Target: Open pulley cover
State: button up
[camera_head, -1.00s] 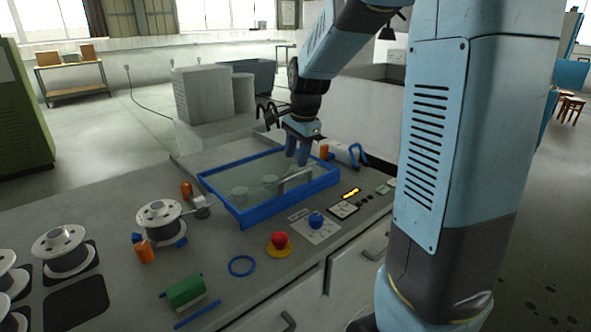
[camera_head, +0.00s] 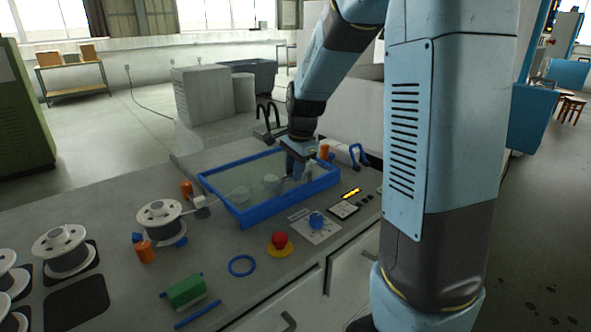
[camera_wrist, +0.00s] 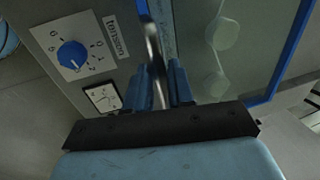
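The pulley cover (camera_head: 262,217) is a clear panel in a blue frame, lying closed on the bench top in the head view. Pale round pulleys (camera_head: 271,183) show through it. Its metal bar handle (camera_wrist: 153,45) runs between the fingers of my gripper (camera_wrist: 158,84) in the wrist view. The fingers stand on either side of the bar with a small gap, so my gripper looks open around it. In the head view my gripper (camera_head: 296,172) is low over the cover's right part and hides most of the handle.
A blue tension knob (camera_head: 316,220), a red button (camera_head: 279,239) and a small display (camera_head: 343,209) sit in front of the cover. Wire spools (camera_head: 160,220) stand to the left. A green block (camera_head: 186,292) and blue ring (camera_head: 242,265) lie near the front edge.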

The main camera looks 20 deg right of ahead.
grip_shut()
jog(key=shift+w, duration=0.15)
